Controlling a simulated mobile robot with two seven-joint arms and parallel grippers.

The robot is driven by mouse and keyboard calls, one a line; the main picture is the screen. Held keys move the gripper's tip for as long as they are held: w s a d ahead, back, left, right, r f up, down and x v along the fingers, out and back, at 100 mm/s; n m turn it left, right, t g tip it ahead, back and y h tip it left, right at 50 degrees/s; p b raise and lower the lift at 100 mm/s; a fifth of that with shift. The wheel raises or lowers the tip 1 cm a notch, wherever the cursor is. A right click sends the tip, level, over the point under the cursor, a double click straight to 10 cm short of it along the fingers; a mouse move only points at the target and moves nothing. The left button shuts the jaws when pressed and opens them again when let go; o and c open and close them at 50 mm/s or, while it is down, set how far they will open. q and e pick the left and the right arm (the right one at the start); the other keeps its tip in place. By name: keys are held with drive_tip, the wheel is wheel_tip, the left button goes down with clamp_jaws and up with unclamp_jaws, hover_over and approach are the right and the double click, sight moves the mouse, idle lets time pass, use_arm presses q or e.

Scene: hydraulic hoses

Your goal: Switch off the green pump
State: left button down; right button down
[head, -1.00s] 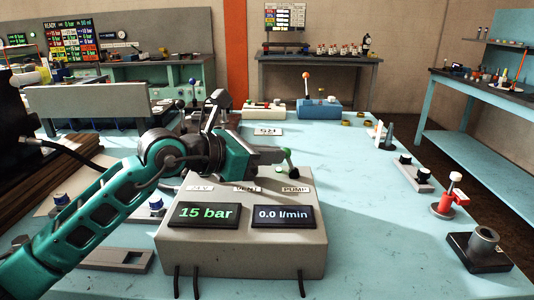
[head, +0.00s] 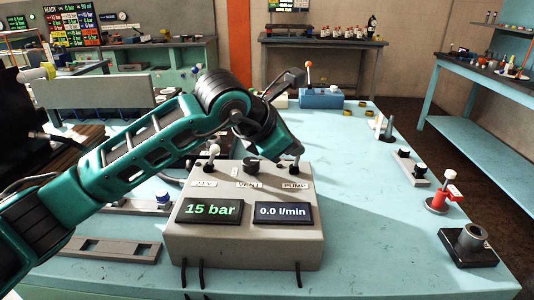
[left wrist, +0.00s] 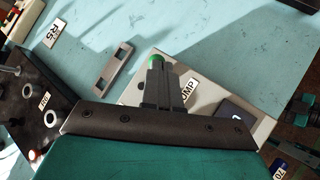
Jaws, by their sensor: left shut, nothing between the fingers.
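The grey control box (head: 250,245) stands on the blue bench, with labels 24V, VENT and PUMP. Its displays read 15 bar (head: 210,210) and 0.0 l/min (head: 283,213). The pump lever (head: 295,155) stands behind the PUMP label; its tip colour is unclear in the head view. In the left wrist view a green tip (left wrist: 157,60) shows just beyond my fingers. My left gripper (left wrist: 160,75) is shut and empty, above the box at the pump lever; whether it touches is unclear. My right gripper is out of view.
A pale-tipped lever (head: 212,150) and a black knob (head: 250,165) stand on the box beside the pump lever. A red valve (head: 440,195) and a dark socket block (head: 467,245) are at the bench's right. The bench right of the box is mostly clear.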

use_arm(q)
drive_tip(key=shift+d+f, duration=0.1)
drive_tip(key=shift+f, duration=0.05)
drive_tip(key=shift+r, duration=0.9)
